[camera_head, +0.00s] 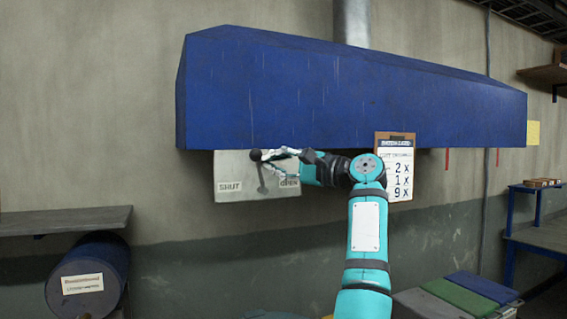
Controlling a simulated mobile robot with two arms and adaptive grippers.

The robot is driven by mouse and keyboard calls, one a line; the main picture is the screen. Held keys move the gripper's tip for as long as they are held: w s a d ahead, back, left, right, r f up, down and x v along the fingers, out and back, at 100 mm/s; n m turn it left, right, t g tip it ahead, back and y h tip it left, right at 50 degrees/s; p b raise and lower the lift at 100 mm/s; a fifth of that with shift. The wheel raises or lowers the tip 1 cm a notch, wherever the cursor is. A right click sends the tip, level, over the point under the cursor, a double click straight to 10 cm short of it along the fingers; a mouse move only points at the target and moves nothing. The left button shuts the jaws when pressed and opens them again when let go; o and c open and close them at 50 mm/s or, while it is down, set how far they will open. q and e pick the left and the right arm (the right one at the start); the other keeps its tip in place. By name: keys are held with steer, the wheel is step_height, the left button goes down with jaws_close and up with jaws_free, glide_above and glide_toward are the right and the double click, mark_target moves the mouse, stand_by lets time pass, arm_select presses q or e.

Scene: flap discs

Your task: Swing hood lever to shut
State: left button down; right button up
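A grey metal plate (232,170) hangs on the wall under the blue hood (340,90). It has a "SHUT" label (230,187) at its lower left and an "OPEN" label (290,182) at its right, partly behind my gripper. The hood lever's dark round knob (256,155) is near the plate's top middle, and a dark stem or its shadow runs below it.
A clipboard (404,148) hangs right of the plate, partly behind my arm. A grey shelf (60,221) and a blue drum (88,275) stand at lower left. Coloured bins (462,296) are at lower right. The wall left of the plate is clear.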

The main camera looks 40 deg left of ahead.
arm_select(q)
steer(key=shift+s+a+r+n+h+p, duration=0.1)
steer(key=shift+s+a+n+h+p, duration=0.2)
steer(key=shift+s+n+h, duration=0.45)
steer(key=shift+s+a+n+h+p, duration=0.25)
steer(key=shift+s+n+h, duration=0.2)
steer(key=shift+n, duration=0.6)
arm_select(e)
steer(key=shift+d+r, duration=0.6)
steer(key=shift+r, duration=0.05)
steer(key=shift+a, duration=0.15)
arm_select(q)
steer(key=shift+s, duration=0.1)
arm_select(e)
steer(key=shift+w+f, duration=0.1)
steer(key=shift+w, duration=0.05)
